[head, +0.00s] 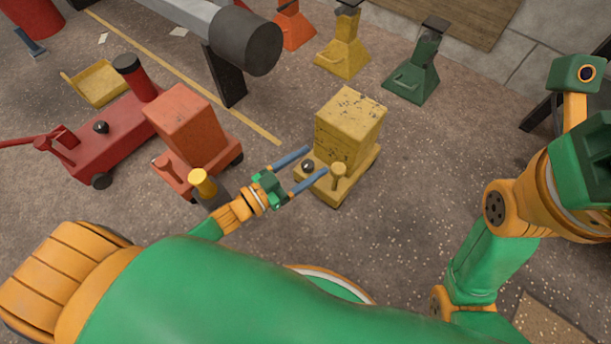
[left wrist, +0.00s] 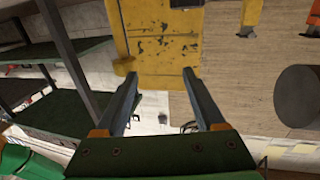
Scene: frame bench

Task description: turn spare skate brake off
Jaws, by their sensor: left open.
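A yellow wheeled skate (head: 345,185) carries a worn yellow block (head: 350,122). On its near side are a round dark knob (head: 307,166) and a short yellow lever with a rounded head (head: 339,171). My left gripper (head: 316,161) is open at this near side, its blue-grey fingers apart with the knob between them in the picture; I cannot tell whether they touch. In the left wrist view, the open left gripper (left wrist: 160,75) points at the chipped yellow block (left wrist: 165,45); the knob and lever cannot be made out there. My right gripper is not in view.
An orange skate (head: 185,125) with a yellow-topped post stands left of my left gripper, beside a red low cart (head: 105,145). Green (head: 415,75), yellow (head: 343,50) and orange stands line the back near a grey cylinder (head: 246,42). Floor right of the yellow skate is clear.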

